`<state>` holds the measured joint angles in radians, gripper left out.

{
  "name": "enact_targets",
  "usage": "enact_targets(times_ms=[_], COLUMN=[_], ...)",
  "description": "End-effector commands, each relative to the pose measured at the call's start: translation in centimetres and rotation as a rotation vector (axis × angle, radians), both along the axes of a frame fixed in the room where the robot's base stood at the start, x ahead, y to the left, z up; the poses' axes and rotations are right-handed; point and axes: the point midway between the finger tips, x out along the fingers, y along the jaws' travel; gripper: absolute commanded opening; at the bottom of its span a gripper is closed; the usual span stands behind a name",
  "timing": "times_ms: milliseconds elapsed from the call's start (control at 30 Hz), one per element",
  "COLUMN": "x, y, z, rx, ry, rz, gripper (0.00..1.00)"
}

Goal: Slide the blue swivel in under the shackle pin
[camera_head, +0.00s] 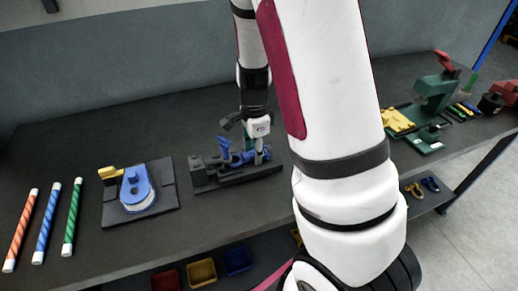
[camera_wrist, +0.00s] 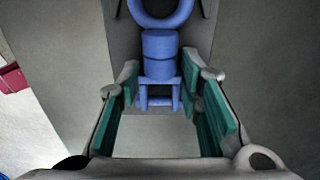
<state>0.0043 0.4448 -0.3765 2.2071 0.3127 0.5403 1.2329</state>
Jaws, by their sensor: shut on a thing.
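The blue swivel (camera_wrist: 160,55) is between my gripper's fingers in the wrist view, with a ring at the top, a round barrel and a forked lower end. My gripper (camera_wrist: 162,92) is shut on the forked end, with teal pads on both sides. In the head view my gripper (camera_head: 257,150) is low over a dark long fixture (camera_head: 238,178), with blue parts (camera_head: 226,149) beside it. The fingers partly hide these parts. I cannot make out the shackle pin or tell whether the swivel is under it.
A dark plate with a blue-and-white piece (camera_head: 137,187) and striped rods (camera_head: 45,225) are at the left. A green press (camera_head: 435,95) and a yellow block (camera_head: 396,122) stand at the right. Coloured bins (camera_head: 201,271) are below the bench's front edge.

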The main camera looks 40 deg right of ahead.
Motion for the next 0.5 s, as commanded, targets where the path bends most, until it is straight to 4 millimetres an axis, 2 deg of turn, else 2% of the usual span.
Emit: enact_targets(times_ms=[500], x=[0.5], y=[1.7], z=[0.0], rx=[0.000], ry=[-0.001], rz=[0.001], gripper=[0.00])
